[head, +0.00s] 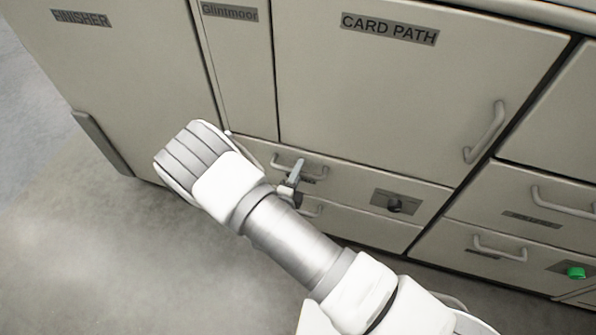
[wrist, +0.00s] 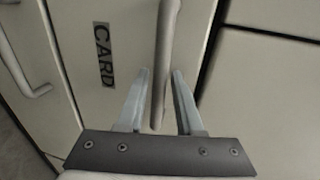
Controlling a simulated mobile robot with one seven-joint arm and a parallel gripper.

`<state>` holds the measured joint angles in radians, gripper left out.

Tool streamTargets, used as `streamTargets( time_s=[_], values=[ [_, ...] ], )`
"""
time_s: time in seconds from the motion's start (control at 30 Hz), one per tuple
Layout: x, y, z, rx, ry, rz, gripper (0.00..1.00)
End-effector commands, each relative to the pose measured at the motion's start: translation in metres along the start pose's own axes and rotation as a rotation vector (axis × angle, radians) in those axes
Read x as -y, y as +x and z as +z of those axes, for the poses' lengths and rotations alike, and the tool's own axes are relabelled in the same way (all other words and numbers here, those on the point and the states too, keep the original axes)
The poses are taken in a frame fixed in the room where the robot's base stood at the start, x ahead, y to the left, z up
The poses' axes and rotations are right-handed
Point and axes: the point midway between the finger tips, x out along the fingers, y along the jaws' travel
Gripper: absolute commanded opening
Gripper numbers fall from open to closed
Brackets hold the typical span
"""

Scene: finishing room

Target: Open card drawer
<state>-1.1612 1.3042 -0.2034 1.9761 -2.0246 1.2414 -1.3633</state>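The card drawer (head: 347,184) is a beige front below the CARD PATH door and looks shut and flush. Its light bar handle (head: 283,163) is partly hidden by my gripper (head: 297,172). In the wrist view, the handle (wrist: 167,45) runs between the two fingers of my gripper (wrist: 160,78), beside a label reading CARD (wrist: 103,55). The fingers are apart, one on each side of the bar, with a small gap visible at the left finger. Whether the right finger touches the bar is unclear.
A dark latch plate with a knob (head: 396,203) sits right of the handle. A lower drawer handle (head: 312,209) is just below, partly hidden. The CARD PATH door handle (head: 484,132) juts out above right. The floor (head: 110,260) in front is clear at left.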

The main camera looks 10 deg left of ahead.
Motion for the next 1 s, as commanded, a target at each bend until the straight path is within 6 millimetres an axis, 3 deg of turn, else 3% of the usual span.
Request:
streamTargets(
  time_s=[0.03, 0.17, 1.0],
  values=[
    [-0.0001, -0.0002, 0.0000, 0.000, 0.000, 0.000, 0.24],
    [-0.0001, -0.0003, 0.0001, 0.000, 0.000, 0.000, 0.00],
    [0.0004, -0.0004, 0.0001, 0.000, 0.001, -0.001, 0.00]
  ],
)
